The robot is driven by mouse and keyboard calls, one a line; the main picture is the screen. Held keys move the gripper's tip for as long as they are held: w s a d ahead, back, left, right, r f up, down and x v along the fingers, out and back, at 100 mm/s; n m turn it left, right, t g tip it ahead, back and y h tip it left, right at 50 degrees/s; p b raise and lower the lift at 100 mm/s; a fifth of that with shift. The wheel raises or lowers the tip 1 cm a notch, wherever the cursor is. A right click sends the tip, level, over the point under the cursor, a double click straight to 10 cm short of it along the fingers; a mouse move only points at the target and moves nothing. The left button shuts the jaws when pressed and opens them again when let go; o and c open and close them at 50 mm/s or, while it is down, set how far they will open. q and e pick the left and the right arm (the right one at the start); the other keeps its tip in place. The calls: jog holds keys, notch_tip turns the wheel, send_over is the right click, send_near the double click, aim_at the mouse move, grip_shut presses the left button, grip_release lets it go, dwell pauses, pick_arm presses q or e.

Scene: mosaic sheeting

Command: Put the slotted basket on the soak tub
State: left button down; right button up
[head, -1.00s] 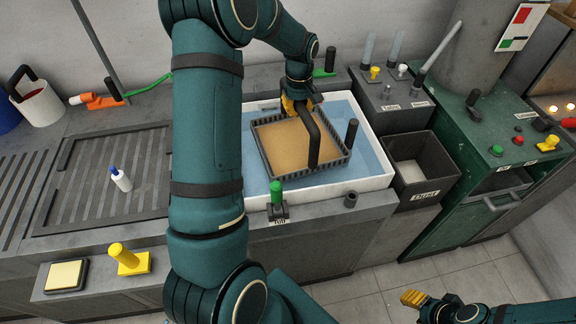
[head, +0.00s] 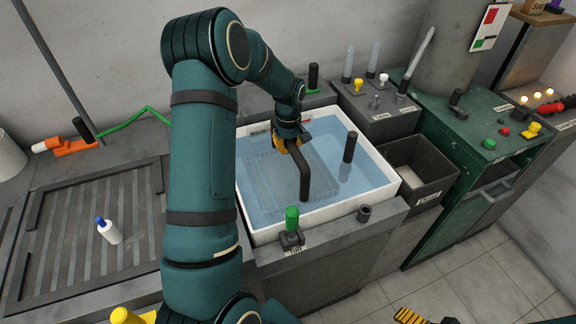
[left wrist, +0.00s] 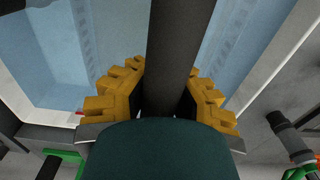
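The soak tub (head: 262,236) is a white-rimmed basin of blue water in the head view. The slotted basket (head: 290,172) shows as a faint ribbed outline below the water surface inside it. The basket's dark bent handle (head: 305,178) rises out of the water. My left gripper (head: 288,145) is at the handle's upper end. In the left wrist view, its yellow fingers (left wrist: 165,85) press on both sides of the dark handle bar (left wrist: 180,40). My right gripper (head: 410,317) is cut off at the bottom edge, away from the tub.
A dark upright post (head: 350,147) stands at the tub's right. A green-topped knob (head: 292,220) is at its front edge. A dark bin (head: 425,162) and green cabinet (head: 450,140) stand right.

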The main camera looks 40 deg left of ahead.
pick_arm(q)
jog(key=shift+f+b, duration=0.3)
jog(key=shift+f, duration=2.3)
jog(key=shift+f, duration=0.1)
jog(key=c, duration=1.1)
grip_release()
jog(key=shift+o, duration=0.2)
notch_tip(320, 180, up, 12)
jog(key=shift+r+p, duration=0.1)
jog(key=shift+p, duration=0.7)
